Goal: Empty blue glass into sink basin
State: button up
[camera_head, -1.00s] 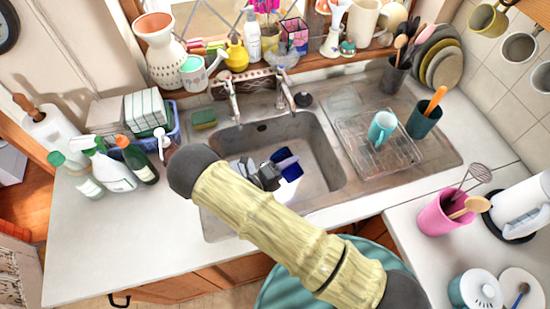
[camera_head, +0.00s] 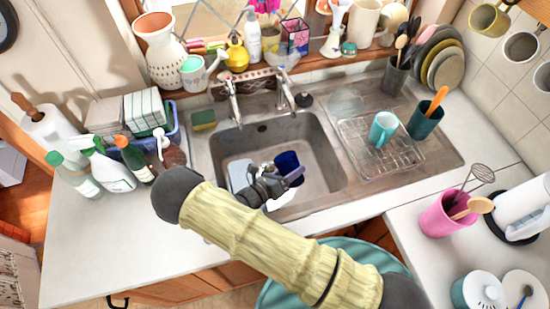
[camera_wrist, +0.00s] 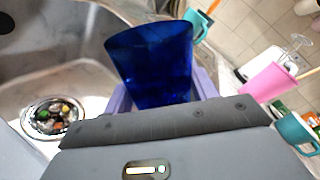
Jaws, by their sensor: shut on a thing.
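The blue glass (camera_head: 288,166) is held by my gripper (camera_head: 292,178) over the sink basin (camera_head: 312,142). In the wrist view the dark blue, see-through glass (camera_wrist: 150,62) sits between the purple fingers of my gripper (camera_wrist: 160,97). The glass looks close to upright in the head view, with its mouth up. I cannot tell whether anything is inside it. The basin also shows in the wrist view (camera_wrist: 60,75), with colourful bits lying in the drain (camera_wrist: 48,118).
Spray bottles (camera_head: 110,170) and a sponge (camera_head: 204,119) are to the left. A pink cup (camera_head: 440,215) stands at the right.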

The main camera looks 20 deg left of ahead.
aim_at(299, 181)
jog(key=shift+s+d+r+m, duration=0.15)
jog(key=shift+r+m, duration=0.15)
jog(key=shift+m, duration=0.3)
jog(key=shift+s+d+r+m+t+p, duration=0.15)
jog(key=shift+s+d+r+m+p, duration=0.25)
jog(key=shift+m, duration=0.55)
jog(key=shift+s+d+r+m+t+p, duration=0.15)
jog(key=shift+s+d+r+m+p, duration=0.3)
jog(key=shift+m, duration=0.5)
jog(key=shift+s+d+r+m, duration=0.2)
jog(key=shift+d+m, duration=0.1)
jog(key=shift+m, duration=0.4)
jog(key=shift+s+d+r+m, duration=0.15)
jog(key=shift+d+m, duration=0.15)
jog(key=shift+m, duration=0.4)
jog(key=shift+w, duration=0.1)
